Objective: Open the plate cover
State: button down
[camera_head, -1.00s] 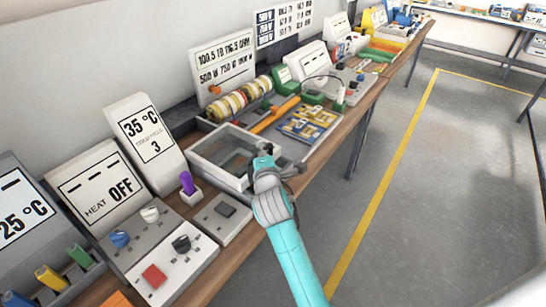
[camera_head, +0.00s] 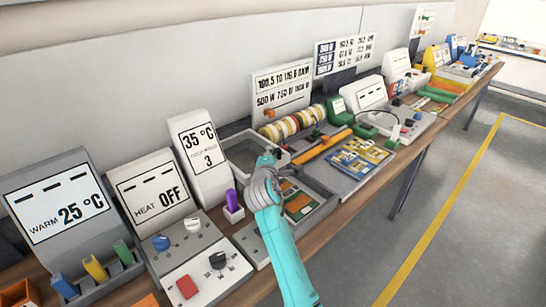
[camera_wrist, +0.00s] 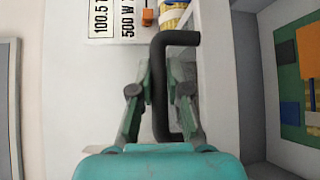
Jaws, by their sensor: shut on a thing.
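The plate cover (camera_head: 243,152) is a clear pane in a pale frame, raised and tilted back toward the wall in the head view. Its pale frame edge (camera_wrist: 219,80) runs up the wrist view. My gripper (camera_head: 284,164) is shut on the cover's black bar handle (camera_wrist: 180,39). In the wrist view, the fingers (camera_wrist: 161,80) sit on both sides of the bar. The grey box (camera_head: 327,194) under the cover is open at the front. A green board with orange and blue patches (camera_wrist: 288,90) lies inside it. My arm hides part of the box.
A purple-topped switch (camera_head: 232,201) and the 35 °C display (camera_head: 199,150) stand left of the box. A tray with blue and yellow parts (camera_head: 358,158) and an orange bar (camera_head: 325,145) lie to the right. The floor in front is clear.

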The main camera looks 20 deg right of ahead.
jog(key=c, duration=1.1)
grip_release()
jog(key=shift+c, duration=0.2)
jog(key=v, duration=1.2)
jog(key=shift+s, duration=0.15)
